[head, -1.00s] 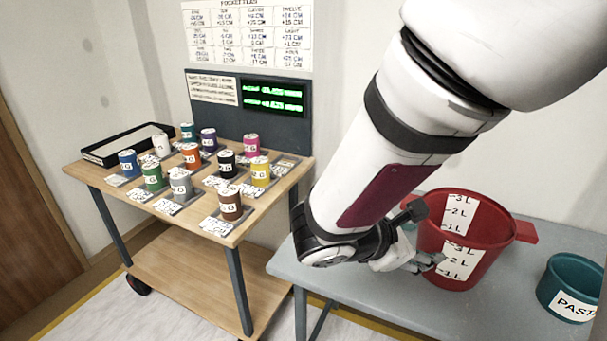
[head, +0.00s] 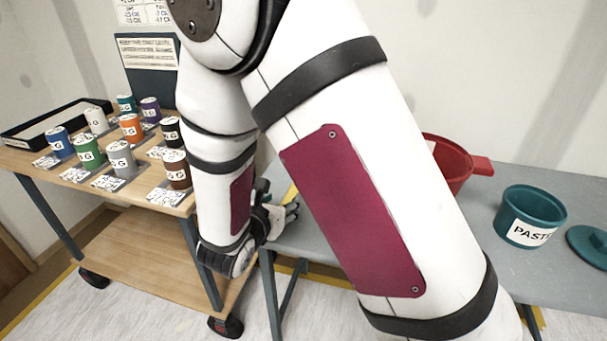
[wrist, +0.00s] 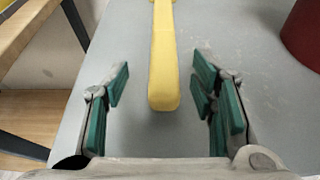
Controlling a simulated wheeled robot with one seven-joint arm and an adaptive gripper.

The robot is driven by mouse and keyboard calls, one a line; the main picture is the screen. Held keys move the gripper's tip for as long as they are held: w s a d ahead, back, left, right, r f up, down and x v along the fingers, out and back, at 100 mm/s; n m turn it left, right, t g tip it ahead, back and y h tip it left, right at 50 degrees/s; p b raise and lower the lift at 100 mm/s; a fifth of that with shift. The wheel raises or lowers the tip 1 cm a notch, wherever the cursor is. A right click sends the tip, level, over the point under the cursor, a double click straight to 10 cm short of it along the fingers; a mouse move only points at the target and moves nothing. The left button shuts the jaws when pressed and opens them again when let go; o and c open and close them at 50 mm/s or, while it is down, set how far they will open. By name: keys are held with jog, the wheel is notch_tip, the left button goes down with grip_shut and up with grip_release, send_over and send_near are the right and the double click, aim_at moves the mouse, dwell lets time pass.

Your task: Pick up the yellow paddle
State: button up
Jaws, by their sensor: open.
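The yellow paddle (wrist: 164,65) lies on the grey table (wrist: 240,45) in the wrist view, its rounded handle end pointing toward my gripper. My gripper (wrist: 163,92) is open, with teal-padded fingers on either side of the handle end and gaps on both sides. The far part of the paddle runs out of the top of the wrist view. In the head view my gripper (head: 280,212) is at the left end of the grey table, and only a small yellow piece of the paddle (head: 291,194) shows beside my arm.
A red bucket (head: 452,165) stands on the table, partly hidden by my arm. A teal paste tub (head: 530,217) and a teal lid (head: 590,245) are to its right. A wooden cart (head: 130,203) with several labelled cans stands close on the left.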

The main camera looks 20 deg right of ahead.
jog(key=shift+d+b+x, duration=0.2)
jog(key=shift+b+x, duration=0.35)
jog(key=shift+x, duration=2.35)
jog(key=shift+s+r, duration=0.1)
grip_shut()
